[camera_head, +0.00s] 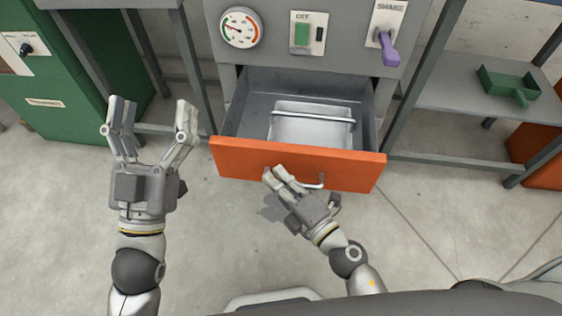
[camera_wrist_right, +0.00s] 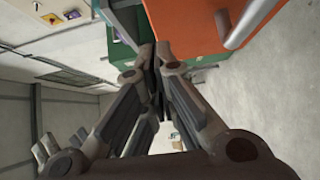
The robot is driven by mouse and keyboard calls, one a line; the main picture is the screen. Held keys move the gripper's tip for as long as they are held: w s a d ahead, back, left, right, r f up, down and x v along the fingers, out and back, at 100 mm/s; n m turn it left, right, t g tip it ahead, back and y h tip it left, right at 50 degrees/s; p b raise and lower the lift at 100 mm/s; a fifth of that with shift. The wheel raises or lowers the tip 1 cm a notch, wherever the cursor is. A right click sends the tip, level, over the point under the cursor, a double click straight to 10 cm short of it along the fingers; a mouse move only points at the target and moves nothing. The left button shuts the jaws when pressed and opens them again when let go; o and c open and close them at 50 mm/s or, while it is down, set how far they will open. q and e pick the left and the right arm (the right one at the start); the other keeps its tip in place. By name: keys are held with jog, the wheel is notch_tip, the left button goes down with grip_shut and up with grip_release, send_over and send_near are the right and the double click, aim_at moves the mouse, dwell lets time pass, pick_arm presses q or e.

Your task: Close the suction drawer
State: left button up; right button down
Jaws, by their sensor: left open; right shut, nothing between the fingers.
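The suction drawer (camera_head: 240,159) has an orange front and stands pulled out of the grey machine in the head view. Its bar handle (camera_head: 315,183) is on the front face. A metal tray (camera_head: 310,127) with a bar lies inside. My right gripper (camera_head: 273,176) is shut and empty, with its fingertips at the drawer front, left of the handle; I cannot tell whether they touch it. In the right wrist view the shut fingers (camera_wrist_right: 155,65) show beside the orange front (camera_wrist_right: 185,28) and handle (camera_wrist_right: 248,22). My left gripper (camera_head: 152,115) is open and empty, left of the drawer.
The machine panel above holds a gauge (camera_head: 240,27), a green switch (camera_head: 302,33) and a purple lever (camera_head: 388,47). A green cabinet (camera_head: 60,95) stands at the left. A shelf (camera_head: 450,90) with a green scoop-like tray (camera_head: 508,84) is at the right. The floor before the drawer is clear.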

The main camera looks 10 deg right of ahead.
aim_at(268, 151)
pick_arm(q)
jog(key=shift+w+f+g, duration=0.3)
jog(key=shift+f, duration=0.2)
pick_arm(e)
jog(key=shift+w+d, duration=0.3)
jog(key=shift+w, duration=0.55)
jog(key=shift+w+d, duration=0.3)
jog(key=shift+w, duration=0.5)
